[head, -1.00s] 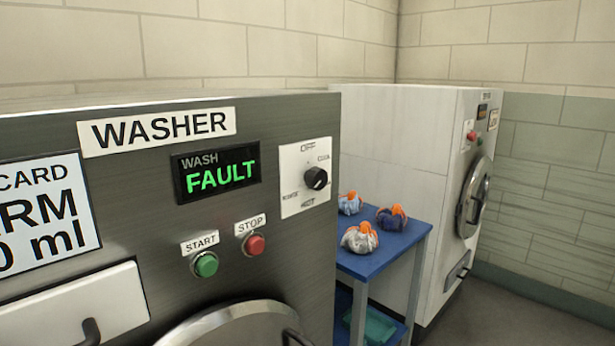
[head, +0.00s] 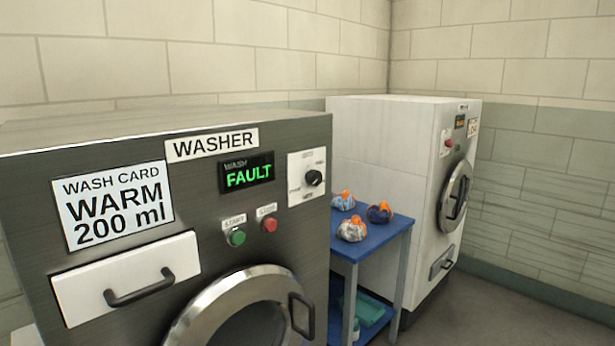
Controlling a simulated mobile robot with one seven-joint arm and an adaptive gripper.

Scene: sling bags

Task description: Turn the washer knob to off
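The dark steel washer (head: 110,234) fills the left of the head view. Its black knob (head: 314,178) sits on a white dial plate (head: 299,190) at the upper right of the front panel. Small labels ring the knob, but at this size I cannot read where it points. The washer display (head: 247,173) reads "WASH FAULT" in green. A green start button (head: 236,237) and a red stop button (head: 269,224) are below it. My gripper is not in view.
A wash card (head: 113,205) reads "WARM 200 ml". A white drawer (head: 126,278) and round door (head: 245,318) have protruding handles. A blue table (head: 376,236) with several tied bags stands between the washer and a white machine (head: 380,146). Grey floor shows at lower right.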

